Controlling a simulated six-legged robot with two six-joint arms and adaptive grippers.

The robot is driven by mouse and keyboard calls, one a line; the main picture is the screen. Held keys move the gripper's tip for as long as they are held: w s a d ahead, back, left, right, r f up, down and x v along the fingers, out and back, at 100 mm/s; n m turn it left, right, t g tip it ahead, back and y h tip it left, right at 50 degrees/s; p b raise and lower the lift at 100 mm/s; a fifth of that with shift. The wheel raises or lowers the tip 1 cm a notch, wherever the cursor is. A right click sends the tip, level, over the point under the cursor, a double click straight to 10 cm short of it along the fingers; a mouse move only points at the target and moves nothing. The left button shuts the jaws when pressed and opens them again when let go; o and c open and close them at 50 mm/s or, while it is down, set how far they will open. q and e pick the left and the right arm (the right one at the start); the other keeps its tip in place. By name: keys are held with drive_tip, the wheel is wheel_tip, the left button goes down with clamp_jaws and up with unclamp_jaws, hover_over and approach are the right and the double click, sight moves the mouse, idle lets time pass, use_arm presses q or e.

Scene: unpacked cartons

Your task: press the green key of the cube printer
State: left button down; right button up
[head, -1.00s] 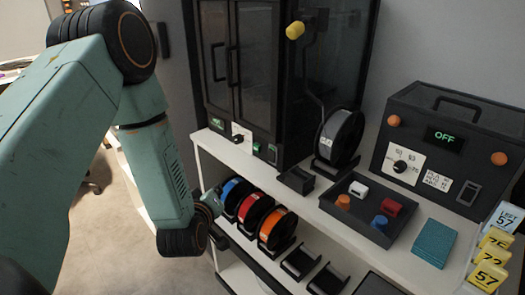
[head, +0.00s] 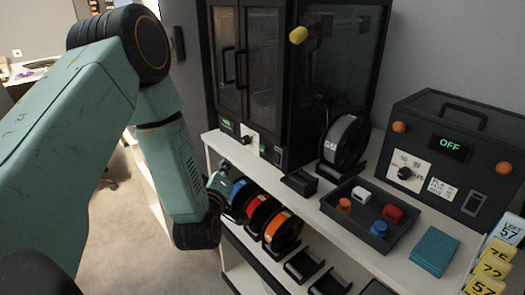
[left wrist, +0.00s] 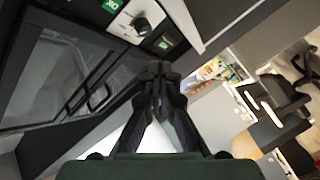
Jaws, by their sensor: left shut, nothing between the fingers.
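The cube printer (head: 290,75) is a tall black cabinet with glazed double doors on the shelf top. Its front edge has a lit green display (head: 228,125), a white panel with a black knob (head: 249,137) and a small green key (head: 263,149). In the left wrist view the knob (left wrist: 141,26) and the green key (left wrist: 165,43) are near the top centre. My left gripper (left wrist: 158,70) is shut and empty, its fingertips just below the key in that view, apparently apart from it. In the head view its wrist (head: 219,182) is below the printer's front edge. My right gripper is out of view.
Blue, red and orange spools (head: 281,231) stand on the lower shelf close to my left wrist. A grey spool (head: 344,140), a tray with small parts (head: 348,221) and a black box reading OFF (head: 455,150) stand to the right.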

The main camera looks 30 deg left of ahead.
use_arm(q)
drive_tip(key=shift+w+d+b, duration=0.5)
drive_tip(key=shift+w+d, duration=0.1)
drive_tip(key=shift+w, duration=0.75)
drive_tip(key=shift+w+d+b, duration=0.5)
drive_tip(key=shift+w+d, duration=0.1)
drive_tip(key=shift+w, duration=0.8)
drive_tip(key=shift+w+d+b, duration=0.5)
drive_tip(key=shift+w+d, duration=0.1)
drive_tip(key=shift+w, duration=0.75)
drive_tip(key=shift+w+d, duration=0.2)
drive_tip(key=shift+w, duration=0.15)
drive_tip(key=shift+w+d, duration=0.15)
drive_tip(key=shift+w, duration=0.35)
drive_tip(key=shift+s, duration=0.1)
drive_tip(key=shift+s+a, duration=0.35)
drive_tip(key=shift+s, duration=0.45)
drive_tip(key=shift+s+a+p, duration=0.25)
drive_tip(key=shift+s+a, duration=0.05)
drive_tip(key=shift+s, duration=0.45)
drive_tip(key=shift+s+a+p, duration=0.2)
drive_tip(key=shift+s+a, duration=0.15)
drive_tip(key=shift+s, duration=0.45)
drive_tip(key=shift+s+a+p, duration=0.25)
drive_tip(key=shift+s+a, duration=0.05)
drive_tip(key=shift+s, duration=0.45)
